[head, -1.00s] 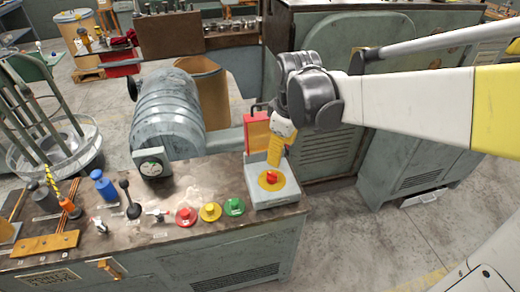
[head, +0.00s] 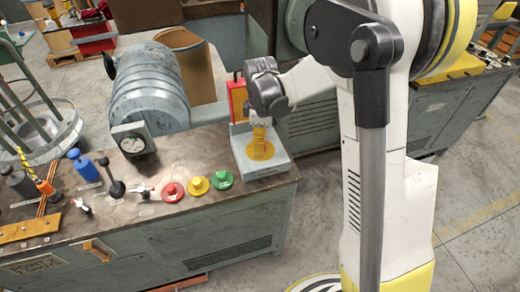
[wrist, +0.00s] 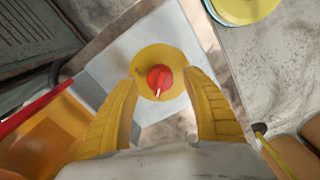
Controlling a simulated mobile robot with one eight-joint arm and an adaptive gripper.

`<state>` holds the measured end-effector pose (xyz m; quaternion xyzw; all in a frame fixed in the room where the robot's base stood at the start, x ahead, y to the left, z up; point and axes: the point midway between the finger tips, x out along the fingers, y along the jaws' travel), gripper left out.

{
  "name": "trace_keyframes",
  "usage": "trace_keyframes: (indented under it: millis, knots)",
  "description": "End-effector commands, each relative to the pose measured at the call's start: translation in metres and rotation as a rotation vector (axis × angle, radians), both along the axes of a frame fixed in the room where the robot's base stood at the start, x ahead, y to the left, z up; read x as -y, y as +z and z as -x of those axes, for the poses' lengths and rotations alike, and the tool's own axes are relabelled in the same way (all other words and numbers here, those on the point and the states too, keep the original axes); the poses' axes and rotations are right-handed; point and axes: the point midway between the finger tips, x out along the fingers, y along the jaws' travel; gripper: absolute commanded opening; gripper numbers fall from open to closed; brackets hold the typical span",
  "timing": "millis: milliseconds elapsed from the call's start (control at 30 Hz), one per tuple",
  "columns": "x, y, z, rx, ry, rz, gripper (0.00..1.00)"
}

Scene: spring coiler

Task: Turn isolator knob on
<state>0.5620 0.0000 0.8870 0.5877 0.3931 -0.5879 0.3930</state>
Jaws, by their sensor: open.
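The isolator knob (wrist: 160,78) is red with a pale pointer mark. It sits on a round yellow plate (wrist: 154,60) on a grey box, which stands at the right end of the bench in the head view (head: 268,166). My gripper (wrist: 166,115) has yellow fingers, open and spread to either side of the knob in the wrist view. The fingers look apart from it. In the head view my gripper (head: 260,138) is over the box and hides the knob.
Red (head: 172,191), yellow (head: 198,185) and green (head: 222,179) buttons sit left of the box. A red panel (head: 237,98) stands behind it. A dial gauge (head: 132,140) and a black lever (head: 116,187) are farther left.

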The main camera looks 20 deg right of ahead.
Motion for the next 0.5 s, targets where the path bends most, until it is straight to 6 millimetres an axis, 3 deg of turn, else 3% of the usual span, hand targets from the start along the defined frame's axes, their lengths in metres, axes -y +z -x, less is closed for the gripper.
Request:
trace_keyframes:
  millis: [133,433,467,500]
  knots:
    - [0.0001,-0.0144,0.0001,0.0,0.0,0.0,0.57]
    - [0.0,-0.016,0.0001,0.0,-0.001,0.0,0.57]
    - [0.0,-0.016,0.0001,0.0,-0.001,0.0,0.56]
    - [0.0,-0.016,0.0001,0.0,-0.001,0.0,0.43]
